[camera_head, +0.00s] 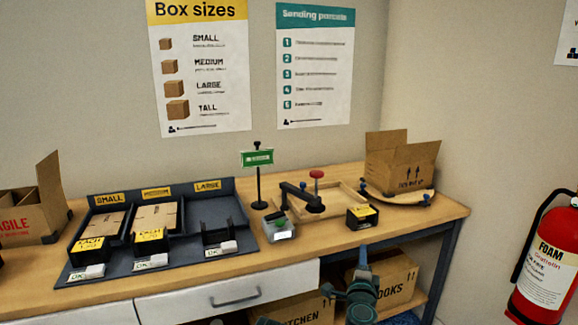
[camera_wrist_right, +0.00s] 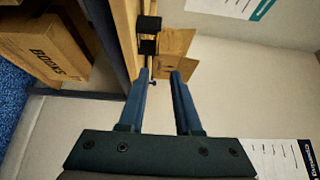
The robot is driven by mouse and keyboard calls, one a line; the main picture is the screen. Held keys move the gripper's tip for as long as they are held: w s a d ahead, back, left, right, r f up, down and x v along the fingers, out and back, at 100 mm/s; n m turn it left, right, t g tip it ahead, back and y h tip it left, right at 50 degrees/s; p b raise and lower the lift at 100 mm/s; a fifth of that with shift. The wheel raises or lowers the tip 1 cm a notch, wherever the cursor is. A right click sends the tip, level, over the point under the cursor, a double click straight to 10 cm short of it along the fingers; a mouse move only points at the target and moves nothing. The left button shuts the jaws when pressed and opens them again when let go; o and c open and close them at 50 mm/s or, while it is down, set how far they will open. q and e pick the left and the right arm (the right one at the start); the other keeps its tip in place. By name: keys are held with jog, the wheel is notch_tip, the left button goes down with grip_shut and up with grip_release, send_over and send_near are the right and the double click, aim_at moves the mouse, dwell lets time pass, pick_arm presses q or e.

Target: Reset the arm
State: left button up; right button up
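My right gripper (camera_head: 363,262) shows at the lower middle of the head view, in front of the bench edge and pointing toward the bench. In the right wrist view my right gripper (camera_wrist_right: 159,77) has its two blue fingers apart with nothing between them. An open carton (camera_wrist_right: 176,45) shows beyond the fingertips, apart from them. My left gripper is not in view.
The wooden bench (camera_head: 425,222) holds a dark tray (camera_head: 246,226) of flat cartons, an open carton (camera_head: 402,165), a green sign (camera_head: 257,158) and a small black-yellow box (camera_head: 362,216). Packed cartons (camera_head: 398,280) sit beneath. A fire extinguisher (camera_head: 545,262) stands right.

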jog(key=a+f+n+y, duration=0.1)
jog(key=a+n+y, duration=0.6)
jog(key=a+n, duration=0.2)
jog(key=s+a+f+n+g+y, duration=0.3)
jog(key=a+f+n+g, duration=0.15)
jog(key=f+n, duration=0.25)
jog(key=s+d+f+n+g+h, duration=0.2)
jog(key=s+d+f+g+h, duration=0.1)
jog(key=s+d+f+g, duration=0.35)
jog(key=s+d+f+n+g+h, duration=0.35)
jog(key=s+f+g, duration=0.3)
jog(key=s, duration=0.25)
jog(key=s+a+n, duration=0.3)
jog(key=s+a, duration=0.3)
jog(key=a, duration=0.5)
notch_tip(320, 180, up, 29)
jog(key=p, duration=2.9)
jog(key=shift+s+d+p, duration=0.15)
jog(key=shift+d+p, duration=0.1)
jog(key=shift+p, duration=0.05)
